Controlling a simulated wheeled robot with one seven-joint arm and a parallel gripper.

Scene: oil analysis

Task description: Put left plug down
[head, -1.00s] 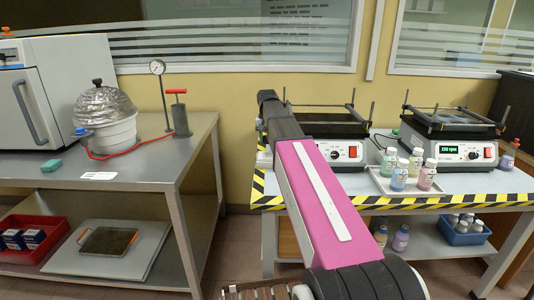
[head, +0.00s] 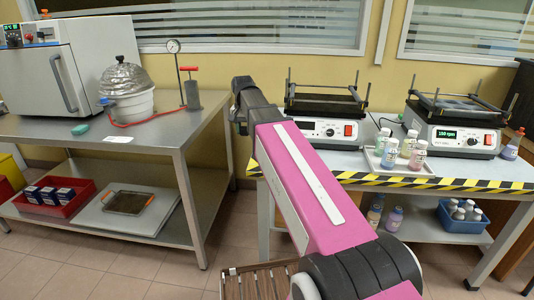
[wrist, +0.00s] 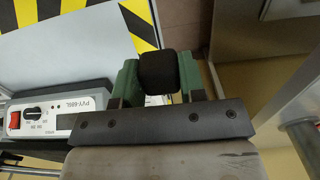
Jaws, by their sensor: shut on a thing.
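My gripper (wrist: 158,75) has green fingers and is shut on a black, blocky plug (wrist: 159,66), seen end-on in the wrist view. The plug is held in the air; any cord on it is hidden. In the head view my pink arm reaches forward and its dark end is just left of the left shaker (head: 326,131). The fingers and plug cannot be made out clearly there. The right shaker (head: 461,139) has a lit green display; the left shaker's display looks dark.
The shaker table (head: 345,165) has a yellow-black striped edge and a tray of bottles (head: 398,167). At left, a steel table (head: 150,138) carries an oven (head: 55,85), a foil-topped vessel (head: 127,90) and a hand pump (head: 191,90). A floor gap separates the tables.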

